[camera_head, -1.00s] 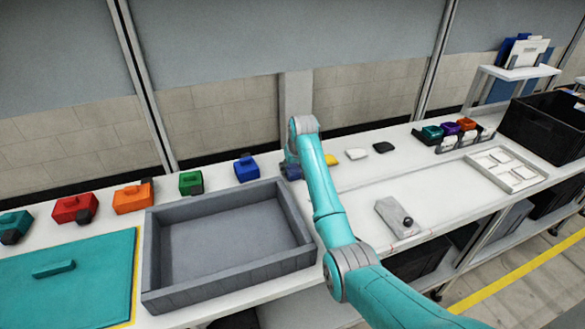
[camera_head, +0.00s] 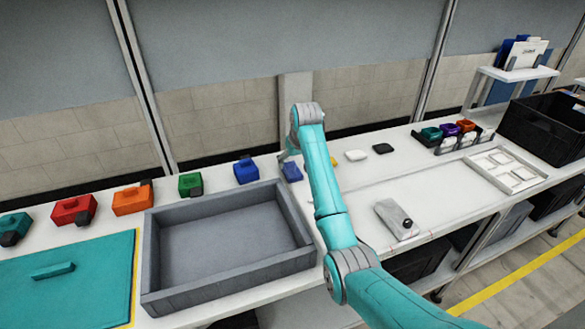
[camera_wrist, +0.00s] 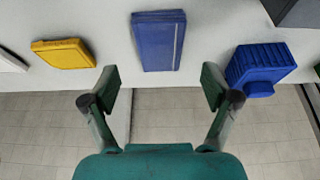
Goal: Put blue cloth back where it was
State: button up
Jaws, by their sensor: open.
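The blue cloth (camera_head: 291,171) lies flat on the white table, between a blue box and a yellow cloth, behind the grey tray's right corner. In the wrist view the blue cloth (camera_wrist: 158,42) is a folded rectangle with a pale stripe near one edge. My gripper (camera_wrist: 159,78) is open and empty, its fingers apart on either side of the cloth's near end and not touching it. In the head view my gripper is mostly hidden behind my arm, just above and behind the cloth.
The blue box (camera_head: 246,170) stands left of the cloth; the yellow cloth (camera_head: 331,160) lies right, with white (camera_head: 356,155) and black (camera_head: 383,148) ones beyond. The deep grey tray (camera_head: 160,293) is in front. The table's middle right is mostly clear.

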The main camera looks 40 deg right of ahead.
jog(key=v, duration=0.6)
jog(key=shift+r, duration=0.2)
jog(key=shift+s, duration=0.1)
